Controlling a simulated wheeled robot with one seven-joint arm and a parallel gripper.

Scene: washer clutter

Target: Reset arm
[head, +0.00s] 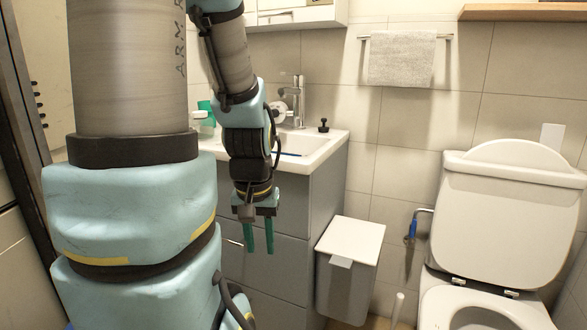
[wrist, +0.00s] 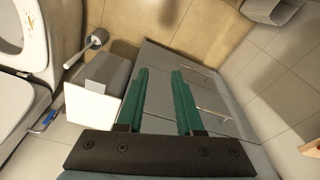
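My gripper (head: 259,236) hangs pointing down in front of the grey vanity cabinet (head: 300,205) in the head view. Its two green fingers are apart, with nothing between them. In the wrist view my gripper (wrist: 160,85) also shows open and empty, with the grey drawer fronts (wrist: 215,95) beyond it. My blue and grey arm fills the left of the head view and hides part of the room.
A white-lidded bin (head: 350,242) stands right of the cabinet. The toilet (head: 505,225) is at the far right. The sink (head: 310,142) holds a blue item. A towel (head: 402,58) hangs on the wall. A toilet brush (wrist: 97,40) shows near the bin.

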